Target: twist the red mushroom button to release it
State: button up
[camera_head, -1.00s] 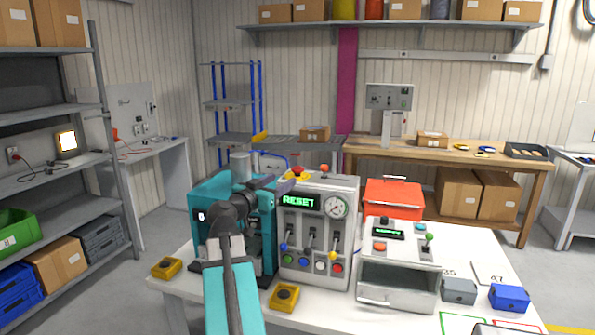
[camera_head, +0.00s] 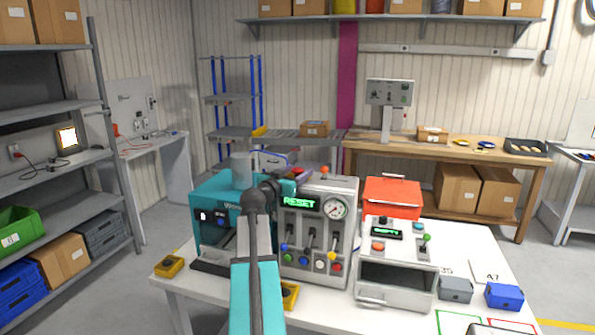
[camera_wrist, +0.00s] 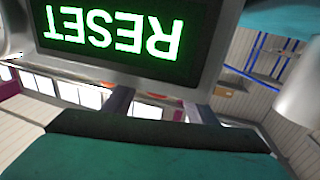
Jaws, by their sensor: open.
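In the head view my wrist is at the box's upper left corner. I see nothing between the fingers, and cannot tell whether they touch anything.
A teal machine (camera_head: 206,196) stands close on the left of the box. A light grey unit (camera_head: 402,272) and a red case (camera_head: 393,197) stand to the right. Yellow button boxes (camera_head: 169,266) lie at the table's front.

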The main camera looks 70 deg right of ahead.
jog(key=shift+d, duration=0.2)
jog(key=c, duration=1.1)
